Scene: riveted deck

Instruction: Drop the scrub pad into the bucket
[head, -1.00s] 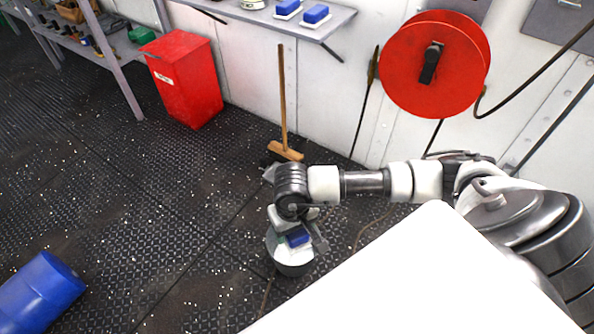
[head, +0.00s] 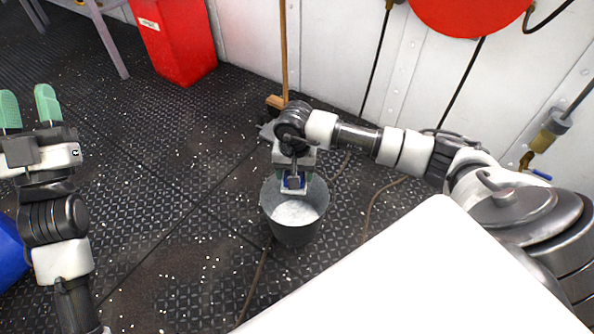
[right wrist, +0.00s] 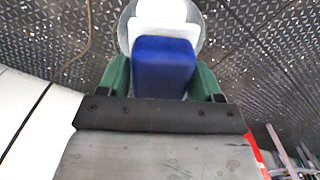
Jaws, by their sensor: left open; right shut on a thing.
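The scrub pad (right wrist: 163,68), blue with a white layer, is held between the green fingers of my right gripper (right wrist: 163,80). The grey bucket (head: 294,235) stands upright on the deck, with something white inside. Its rim (right wrist: 197,22) shows beyond the pad in the right wrist view. The gap between pad and bucket is hard to judge. My left gripper (head: 28,106) is open and empty at the far left.
A broom (head: 283,50) leans by the wall behind the bucket. A red bin (head: 178,40) and a grey shelf leg (head: 108,45) stand back left. A blue drum (head: 8,255) lies at the left edge. Dark hoses (head: 370,210) run across the deck beside the bucket.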

